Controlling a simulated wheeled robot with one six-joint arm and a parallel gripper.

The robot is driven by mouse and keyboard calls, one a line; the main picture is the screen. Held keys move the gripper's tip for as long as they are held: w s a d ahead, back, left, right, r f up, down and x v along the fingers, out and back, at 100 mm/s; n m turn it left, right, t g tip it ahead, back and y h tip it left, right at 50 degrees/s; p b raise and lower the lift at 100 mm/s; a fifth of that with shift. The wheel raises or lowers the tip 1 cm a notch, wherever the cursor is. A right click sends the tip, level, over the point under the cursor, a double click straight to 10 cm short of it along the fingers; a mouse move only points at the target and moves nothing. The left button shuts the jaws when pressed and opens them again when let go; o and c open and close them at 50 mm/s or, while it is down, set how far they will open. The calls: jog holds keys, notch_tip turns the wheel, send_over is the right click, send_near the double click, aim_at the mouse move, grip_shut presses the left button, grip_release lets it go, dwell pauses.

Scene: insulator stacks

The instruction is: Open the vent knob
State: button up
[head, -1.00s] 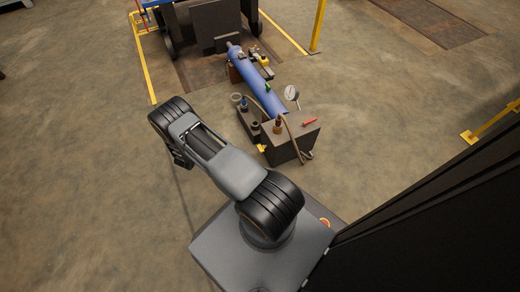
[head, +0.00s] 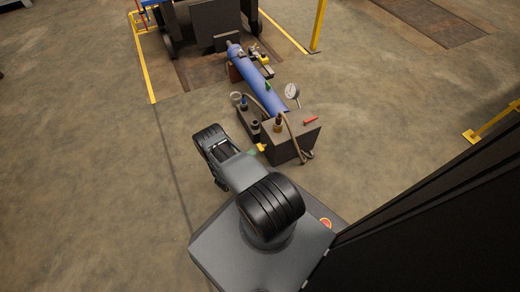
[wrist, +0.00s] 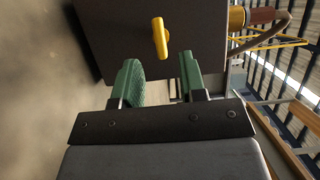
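The vent knob is a yellow bar-shaped handle (wrist: 160,38) on the dark face of a box (wrist: 205,35) in the wrist view. It also shows as a small yellow piece (head: 261,147) at the box's lower left side in the head view. My gripper (wrist: 162,72) has two green fingers that stand apart, with a gap between them and nothing held. In the wrist view the knob lies just beyond the fingertips, roughly in line with the gap. In the head view a bit of green finger (head: 254,152) shows right beside the knob.
The dark box (head: 284,150) carries a brown hose (head: 293,135), a red lever (head: 311,121) and a round gauge (head: 292,91). A blue cylinder (head: 258,83) lies behind it. Yellow posts (head: 318,25) stand farther back. The floor at left is clear.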

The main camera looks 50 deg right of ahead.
aim_at(260, 147)
jog(key=d+b, duration=0.1)
jog(key=d, duration=0.5)
jog(key=shift+d+b, duration=0.25)
jog(key=shift+b, duration=0.05)
jog(key=shift+c, duration=0.4)
grip_shut()
